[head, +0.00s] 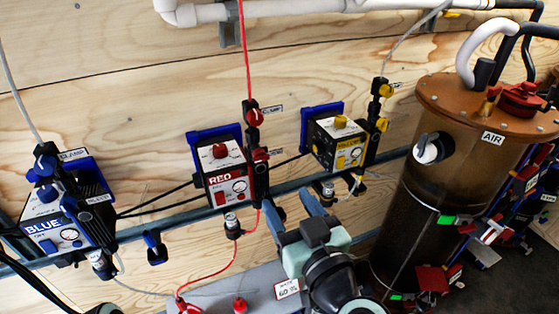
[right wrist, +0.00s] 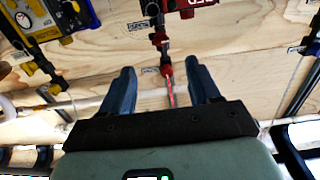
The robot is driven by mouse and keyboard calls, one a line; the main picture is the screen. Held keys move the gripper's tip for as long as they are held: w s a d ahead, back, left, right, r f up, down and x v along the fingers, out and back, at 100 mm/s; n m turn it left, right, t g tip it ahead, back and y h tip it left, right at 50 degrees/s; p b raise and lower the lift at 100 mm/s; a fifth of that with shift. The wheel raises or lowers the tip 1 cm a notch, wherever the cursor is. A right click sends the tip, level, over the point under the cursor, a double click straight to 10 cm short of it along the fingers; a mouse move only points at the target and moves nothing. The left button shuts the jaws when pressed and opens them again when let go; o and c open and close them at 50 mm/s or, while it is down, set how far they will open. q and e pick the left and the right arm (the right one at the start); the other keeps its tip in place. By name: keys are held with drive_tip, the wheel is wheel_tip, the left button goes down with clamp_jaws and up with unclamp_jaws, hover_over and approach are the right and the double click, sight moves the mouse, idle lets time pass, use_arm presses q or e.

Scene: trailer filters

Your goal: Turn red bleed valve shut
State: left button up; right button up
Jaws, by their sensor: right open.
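The red unit (head: 227,185), a box marked RED with a gauge and a red knob on top, is on the plywood wall. A small red valve (head: 260,155) sits at its right side, and another red valve (head: 253,117) is above it on the red line. Their small labels are too small to read, and I cannot tell the handle angles. In the right wrist view the red valve line (right wrist: 161,42) lies beyond my fingers. My right gripper (head: 293,197) is open and empty, below and right of the red unit, apart from it.
The blue unit (head: 60,225) is at left and the yellow unit (head: 338,143) at right, both with their own valves. A brown cylindrical tank (head: 410,190) stands at right. A grey rail and thin tubes run below the units. A white pipe crosses the top.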

sight(262, 159)
drive_tip(key=b+x, duration=0.1)
drive_tip(key=x, duration=0.3)
drive_tip(key=b+x, duration=0.1)
drive_tip(key=x, duration=0.3)
drive_tip(key=b+x, duration=0.1)
drive_tip(key=x, duration=0.2)
drive_tip(key=shift+w+a+r, duration=0.15)
drive_tip(key=shift+w+r, duration=0.15)
drive_tip(key=shift+w, duration=0.1)
drive_tip(key=shift+w+a+r, duration=0.1)
drive_tip(key=shift+w+a, duration=0.05)
drive_tip(key=shift+w, duration=0.5)
drive_tip(key=shift+c, duration=0.2)
